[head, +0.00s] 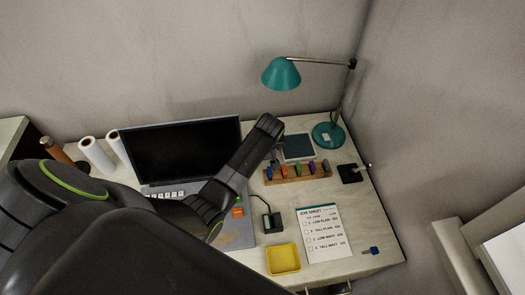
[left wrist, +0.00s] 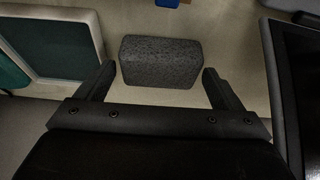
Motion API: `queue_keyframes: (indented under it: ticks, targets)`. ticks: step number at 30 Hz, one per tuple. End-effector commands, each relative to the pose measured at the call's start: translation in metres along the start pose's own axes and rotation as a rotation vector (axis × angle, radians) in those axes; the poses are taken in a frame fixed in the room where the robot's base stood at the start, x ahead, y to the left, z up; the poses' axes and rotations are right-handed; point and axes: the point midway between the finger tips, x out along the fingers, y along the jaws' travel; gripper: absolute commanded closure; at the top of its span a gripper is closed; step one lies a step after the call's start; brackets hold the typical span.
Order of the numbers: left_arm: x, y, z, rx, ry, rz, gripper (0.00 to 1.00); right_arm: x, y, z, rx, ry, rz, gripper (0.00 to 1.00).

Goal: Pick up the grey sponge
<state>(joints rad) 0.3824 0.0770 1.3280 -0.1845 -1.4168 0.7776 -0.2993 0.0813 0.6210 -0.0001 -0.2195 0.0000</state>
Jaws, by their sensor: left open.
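The grey sponge (left wrist: 160,62) is a dark speckled block lying on the pale desk in the left wrist view. My left gripper (left wrist: 158,70) is open, with one finger on each side of the sponge's near part. A gap shows between each finger and the sponge, and nothing is held. In the head view my left arm reaches across the laptop to the back of the desk, and its gripper end hides the sponge there. My right gripper is in neither view.
The open laptop (head: 188,150) stands close beside the gripper. A framed teal pad (head: 298,147), a wooden rack (head: 297,175) of coloured pieces and a teal lamp (head: 282,74) are nearby. A yellow tray (head: 283,272) and a job sheet (head: 324,233) lie nearer the front.

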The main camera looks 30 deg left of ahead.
Motion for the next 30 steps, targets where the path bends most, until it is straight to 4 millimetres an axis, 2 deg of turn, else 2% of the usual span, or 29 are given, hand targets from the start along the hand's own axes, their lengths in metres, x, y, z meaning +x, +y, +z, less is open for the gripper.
queue_keyframes:
  ticks: [4,11,12,20,30]
  targets:
    - [0.0095,-0.0003,0.0004,0.0,-0.001,0.0,0.12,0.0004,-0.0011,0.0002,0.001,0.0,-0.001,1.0]
    - [0.0105,-0.0002,0.0003,-0.001,0.0,0.001,0.12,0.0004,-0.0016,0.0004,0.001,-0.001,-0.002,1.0]
    - [0.0105,-0.0003,0.0003,-0.001,0.0,0.0,0.13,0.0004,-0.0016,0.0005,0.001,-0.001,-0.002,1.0]
    - [0.0103,-0.0003,0.0002,-0.001,0.0,0.0,0.46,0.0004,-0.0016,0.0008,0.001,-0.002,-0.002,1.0]
    - [0.0083,-0.0008,-0.0012,0.0,0.0,0.0,0.46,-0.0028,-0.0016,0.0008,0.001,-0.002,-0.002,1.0]
